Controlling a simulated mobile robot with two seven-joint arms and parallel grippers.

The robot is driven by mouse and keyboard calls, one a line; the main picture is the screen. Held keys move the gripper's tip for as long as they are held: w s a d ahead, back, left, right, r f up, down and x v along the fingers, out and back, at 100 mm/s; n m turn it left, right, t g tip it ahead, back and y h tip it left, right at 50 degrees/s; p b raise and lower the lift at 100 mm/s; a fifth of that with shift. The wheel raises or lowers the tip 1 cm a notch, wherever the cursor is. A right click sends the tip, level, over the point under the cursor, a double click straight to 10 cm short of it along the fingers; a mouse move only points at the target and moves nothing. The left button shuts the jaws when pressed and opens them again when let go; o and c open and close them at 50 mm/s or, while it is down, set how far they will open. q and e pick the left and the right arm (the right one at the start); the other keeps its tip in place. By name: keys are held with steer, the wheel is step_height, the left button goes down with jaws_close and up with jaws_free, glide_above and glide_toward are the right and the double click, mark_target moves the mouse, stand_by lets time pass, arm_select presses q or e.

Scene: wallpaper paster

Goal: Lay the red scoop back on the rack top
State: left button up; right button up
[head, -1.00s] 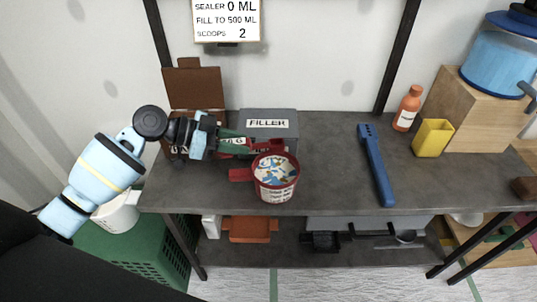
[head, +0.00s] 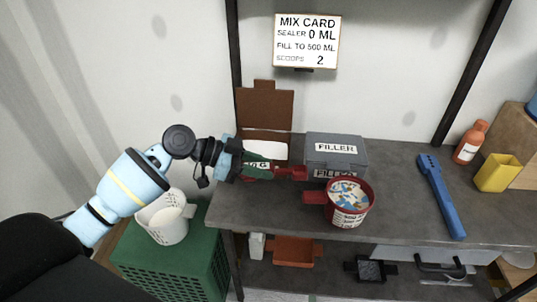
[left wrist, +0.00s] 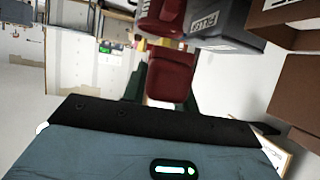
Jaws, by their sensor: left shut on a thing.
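My left gripper (head: 262,170) has green fingers and is shut on the red scoop (head: 291,173). It holds the scoop above the rack top (head: 280,213), near the left end. The scoop's bowl points right, just left of the grey filler box (head: 337,153) and up-left of the red pot. A white label, partly hidden, shows between the fingers. In the left wrist view the red scoop (left wrist: 170,77) lies ahead of the fingers. Whether the scoop touches anything below cannot be told. My right gripper is not in view.
The red pot (head: 350,217), with blue and white marks inside, stands in front of the filler box. A brown box lid (head: 265,106) stands behind my gripper. Rack top between pot and blue tool is clear.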

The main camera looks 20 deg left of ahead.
arm_select(q)
steer(key=shift+s+a, duration=0.1)
steer(key=shift+a, duration=0.15)
steer(key=shift+s+a+f+n+t+y, duration=0.2)
steer(key=shift+s+f+n+t+y, duration=0.3)
steer(key=shift+s+f+n+t, duration=0.3)
steer(key=s+f+n+t+y, duration=0.5)
steer(key=s+f+n+y, duration=0.2)
steer(key=n+y, duration=0.4)
steer(key=shift+s+d, duration=0.45)
steer(key=shift+s, duration=0.15)
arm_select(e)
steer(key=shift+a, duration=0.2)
